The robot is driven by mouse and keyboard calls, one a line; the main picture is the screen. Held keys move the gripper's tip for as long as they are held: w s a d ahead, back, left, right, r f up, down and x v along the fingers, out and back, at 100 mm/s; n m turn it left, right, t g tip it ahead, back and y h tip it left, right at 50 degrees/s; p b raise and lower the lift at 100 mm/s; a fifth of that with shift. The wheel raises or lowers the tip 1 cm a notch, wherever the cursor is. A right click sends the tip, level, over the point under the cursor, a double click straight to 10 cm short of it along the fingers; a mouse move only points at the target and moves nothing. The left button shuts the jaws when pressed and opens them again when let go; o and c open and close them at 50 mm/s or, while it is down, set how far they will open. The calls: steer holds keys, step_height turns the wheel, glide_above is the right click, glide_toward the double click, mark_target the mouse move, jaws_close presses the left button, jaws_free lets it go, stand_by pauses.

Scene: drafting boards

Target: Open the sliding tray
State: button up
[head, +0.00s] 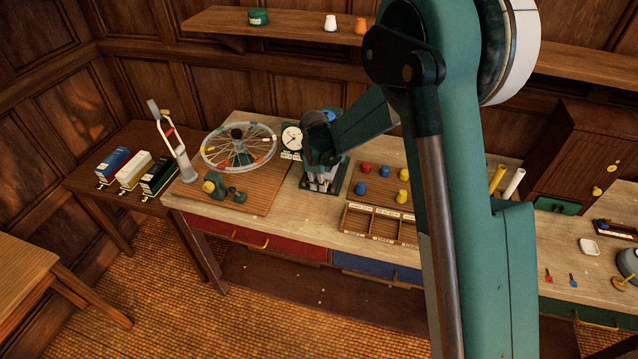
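I cannot tell for certain which part is the sliding tray. Candidates are the red drawer (262,238), the blue drawer (362,264) and the green drawer (590,313) under the worktop, all looking shut, and a small green drawer (556,206) at the cabinet's foot. My gripper (322,186) points down over the worktop, between the spoked wheel and the peg board. It is above or in front of a dark green item (337,184). Its fingertips are small and partly lost against that item, so their opening and any contact are unclear.
A spoked wheel (262,163) stands left of my gripper, with a dial (291,138) behind. A peg board (386,180) and a compartment box (372,222) lie to the right. My arm hides part of the worktop. Binders (133,170) stand on the side table.

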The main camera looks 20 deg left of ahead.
steer(key=shift+r, duration=0.1)
jaws_close()
steer(key=shift+c, duration=0.4)
jaws_free()
steer(key=o, duration=0.5)
steer(key=shift+o, duration=0.2)
steer(key=shift+r, duration=0.1)
step_height(320, 180, up, 11)
steer(key=s, duration=0.2)
steer(key=shift+r, duration=0.2)
